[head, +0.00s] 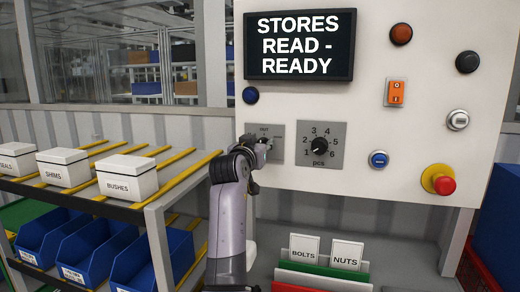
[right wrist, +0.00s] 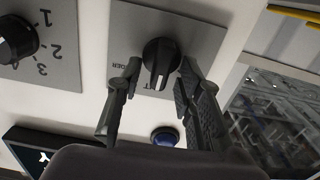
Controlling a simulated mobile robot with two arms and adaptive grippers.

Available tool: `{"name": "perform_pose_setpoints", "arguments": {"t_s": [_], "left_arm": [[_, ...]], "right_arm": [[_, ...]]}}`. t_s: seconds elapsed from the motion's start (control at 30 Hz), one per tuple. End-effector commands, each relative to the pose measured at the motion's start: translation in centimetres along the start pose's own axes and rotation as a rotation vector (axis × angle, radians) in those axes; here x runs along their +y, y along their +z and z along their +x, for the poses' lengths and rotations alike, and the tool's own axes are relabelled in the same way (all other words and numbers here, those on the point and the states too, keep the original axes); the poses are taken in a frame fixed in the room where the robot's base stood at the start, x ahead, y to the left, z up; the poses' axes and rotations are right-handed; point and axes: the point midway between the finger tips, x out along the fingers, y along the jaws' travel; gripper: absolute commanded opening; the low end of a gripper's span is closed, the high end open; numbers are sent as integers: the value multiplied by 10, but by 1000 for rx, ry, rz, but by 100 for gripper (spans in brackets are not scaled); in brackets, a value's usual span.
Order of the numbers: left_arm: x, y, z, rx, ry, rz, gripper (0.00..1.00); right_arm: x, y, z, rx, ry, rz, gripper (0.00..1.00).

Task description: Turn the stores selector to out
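The stores selector is a black knob on a small grey plate (head: 277,132) below the screen, with OUT lettered at its top. In the head view my right gripper (head: 258,154) covers the knob. In the right wrist view, which is upside down, the selector knob (right wrist: 161,55) stands between the open fingers of my right gripper (right wrist: 159,72). The fingertips are close to either side of it; contact is not clear. A pale line on the knob runs toward the partly hidden OUT lettering, but its exact setting is hard to tell. My left gripper is not in view.
The screen (head: 299,45) reads STORES READ - READY. A blue button (head: 250,95) sits above the selector, and a numbered pcs dial (head: 320,146) is just right of it. A red emergency button (head: 441,182) is farther right. A rack with white boxes (head: 127,175) stands left.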

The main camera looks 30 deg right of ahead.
Motion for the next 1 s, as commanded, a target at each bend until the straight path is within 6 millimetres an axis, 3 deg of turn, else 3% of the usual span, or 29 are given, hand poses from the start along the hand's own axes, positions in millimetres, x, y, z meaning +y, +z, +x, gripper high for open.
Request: {"name": "perform_pose_setpoints", "arguments": {"t_s": [0.2,0.4,0.6,1.0], "left_arm": [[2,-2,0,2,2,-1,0],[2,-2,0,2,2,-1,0],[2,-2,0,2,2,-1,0],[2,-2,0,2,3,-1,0]], "right_arm": [[1,-46,0,4,0,3,33],[0,-76,0,2,0,2,33],[0,-87,0,1,0,1,33],[0,-87,0,0,0,1,33]]}}
